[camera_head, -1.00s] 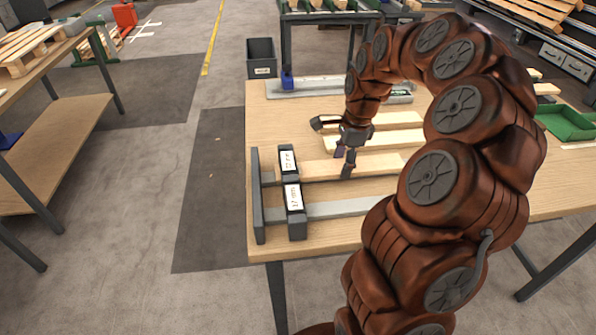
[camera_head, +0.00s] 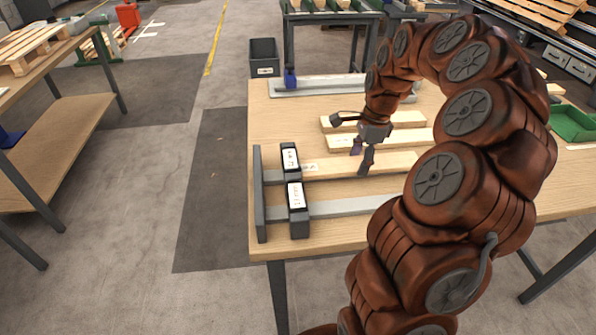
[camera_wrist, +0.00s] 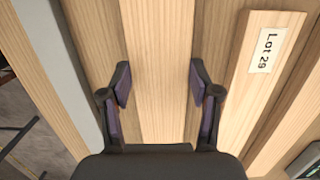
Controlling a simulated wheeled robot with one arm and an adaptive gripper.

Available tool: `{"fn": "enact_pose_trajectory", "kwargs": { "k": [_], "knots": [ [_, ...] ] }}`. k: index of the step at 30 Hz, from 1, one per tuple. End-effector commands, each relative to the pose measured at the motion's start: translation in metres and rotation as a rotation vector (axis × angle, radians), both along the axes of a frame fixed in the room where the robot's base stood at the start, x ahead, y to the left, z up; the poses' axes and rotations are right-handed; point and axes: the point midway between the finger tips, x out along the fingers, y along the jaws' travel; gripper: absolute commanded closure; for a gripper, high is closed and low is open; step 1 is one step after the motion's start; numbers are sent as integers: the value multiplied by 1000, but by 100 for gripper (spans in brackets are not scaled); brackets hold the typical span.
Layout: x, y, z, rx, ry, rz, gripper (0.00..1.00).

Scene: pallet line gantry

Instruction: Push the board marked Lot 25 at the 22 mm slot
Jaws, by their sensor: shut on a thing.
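A pale board (camera_head: 333,170) lies along the table, its left end at the upper dark block (camera_head: 289,162) of a slot gauge. A small white label (camera_head: 310,167) shows beside that block, too small to read. I cannot tell whether the board's end is inside a slot. The lower dark block (camera_head: 297,210) also has a white label; I cannot read either slot size. My gripper (camera_head: 364,162) is shut on the pale board, which shows between its fingers in the wrist view (camera_wrist: 158,60). A separate board marked Lot 29 (camera_wrist: 262,90) lies to the right there.
A grey bar (camera_head: 350,207) runs along the front side of the held board. Two more boards (camera_head: 405,120) lie behind it. A dark upright plate (camera_head: 259,195) closes the gauge's left side. A green tray (camera_head: 572,122) stands far right.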

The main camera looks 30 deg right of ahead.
Motion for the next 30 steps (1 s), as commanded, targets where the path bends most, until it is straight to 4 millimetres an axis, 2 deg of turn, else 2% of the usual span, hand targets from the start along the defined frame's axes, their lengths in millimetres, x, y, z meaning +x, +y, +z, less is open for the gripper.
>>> {"fn": "enact_pose_trajectory", "kwargs": {
  "k": [30],
  "knots": [
    [-13,-39,-1,-1,-1,-2,78]
  ]
}}
